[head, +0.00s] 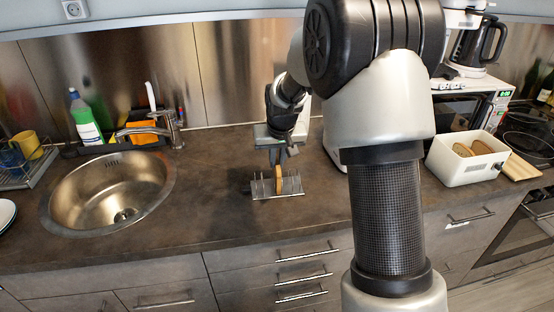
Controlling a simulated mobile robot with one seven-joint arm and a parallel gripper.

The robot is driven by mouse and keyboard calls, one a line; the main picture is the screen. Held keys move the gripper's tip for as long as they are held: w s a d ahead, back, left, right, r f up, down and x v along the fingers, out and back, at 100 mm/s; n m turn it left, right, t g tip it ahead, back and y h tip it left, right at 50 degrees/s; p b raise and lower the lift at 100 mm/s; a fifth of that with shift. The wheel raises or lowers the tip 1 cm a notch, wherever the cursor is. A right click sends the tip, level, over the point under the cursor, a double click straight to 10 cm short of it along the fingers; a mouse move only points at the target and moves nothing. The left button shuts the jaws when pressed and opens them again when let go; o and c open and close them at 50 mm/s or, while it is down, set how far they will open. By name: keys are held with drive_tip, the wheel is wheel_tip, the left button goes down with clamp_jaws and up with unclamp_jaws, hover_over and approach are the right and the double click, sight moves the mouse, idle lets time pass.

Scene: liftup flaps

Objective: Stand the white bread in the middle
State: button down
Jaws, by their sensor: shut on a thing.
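A metal toast rack (291,188) with upright wires stands on the dark countertop, left of my arm. A tan-edged bread slice (278,179) stands upright, edge-on, around the middle of the rack, between its wires. My gripper (278,160) points down over the rack and is shut on the top of this slice. Whether the slice rests on the rack's base is too small to tell. I see mostly its brown edge, so its bread type is not clear.
A white bin (458,172) with more bread slices (472,149) stands right of my arm, by a wooden board (520,167). A sink (112,190) with a faucet (166,125) lies left. The counter between sink and rack is clear.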

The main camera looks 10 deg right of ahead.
drive_tip(key=c, duration=1.7)
unclamp_jaws()
drive_tip(key=shift+c, duration=0.2)
drive_tip(key=shift+r, duration=0.15)
drive_tip(key=p+v, duration=0.1)
drive_tip(key=v, duration=1.6)
drive_tip(key=shift+r, duration=0.15)
